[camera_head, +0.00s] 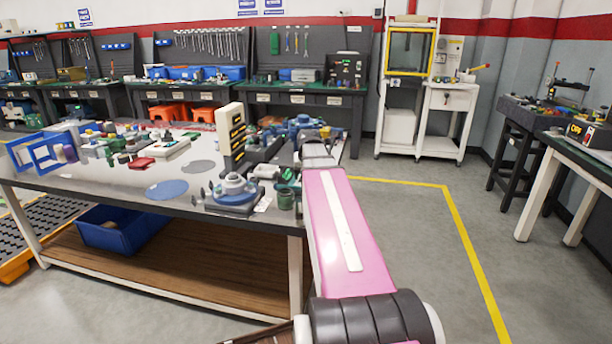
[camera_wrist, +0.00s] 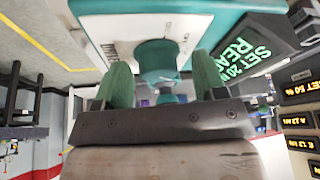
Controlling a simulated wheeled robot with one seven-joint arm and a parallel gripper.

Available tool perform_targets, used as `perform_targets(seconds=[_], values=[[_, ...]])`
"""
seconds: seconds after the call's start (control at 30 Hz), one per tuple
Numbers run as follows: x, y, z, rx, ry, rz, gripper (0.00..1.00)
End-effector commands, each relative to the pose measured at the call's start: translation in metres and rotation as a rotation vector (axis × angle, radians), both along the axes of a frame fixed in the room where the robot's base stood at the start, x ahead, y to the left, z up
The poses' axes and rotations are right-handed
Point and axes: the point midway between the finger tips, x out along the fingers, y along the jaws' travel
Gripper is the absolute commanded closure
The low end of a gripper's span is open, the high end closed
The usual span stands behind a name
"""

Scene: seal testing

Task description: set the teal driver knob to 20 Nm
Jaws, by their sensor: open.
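In the wrist view a teal knob (camera_wrist: 157,52) stands out from a pale panel on a teal-edged unit (camera_wrist: 217,30). The unit's dark display (camera_wrist: 245,55) shows green text, turned in the picture, reading about "SET 20 N" and "REA", partly cut off. My gripper (camera_wrist: 162,72) is open, with one green finger on each side of the knob. Gaps seem to show between fingers and knob; contact cannot be told. The knob's setting mark is not readable. In the head view my pink arm reaches to the bench, and the gripper and knob are hidden behind its far end.
A beige panel with several yellow displays (camera_head: 230,137) stands upright left of my arm's end; dark displays (camera_wrist: 298,92) show at right in the wrist view. The bench (camera_head: 110,187) is crowded with parts. Open floor (camera_head: 410,240) lies to the right.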

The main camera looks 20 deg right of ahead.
Motion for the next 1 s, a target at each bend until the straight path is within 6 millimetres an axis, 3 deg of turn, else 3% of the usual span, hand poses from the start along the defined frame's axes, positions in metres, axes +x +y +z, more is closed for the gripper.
perform_targets(seconds=[0.23,0.7,1.0], values=[[-0.005,0.001,0.012,-0.001,-0.001,0.0,0.35],[-0.032,0.007,0.076,-0.001,-0.002,0.0,0.35],[-0.04,0.009,0.098,0.001,-0.001,0.0,0.35]])
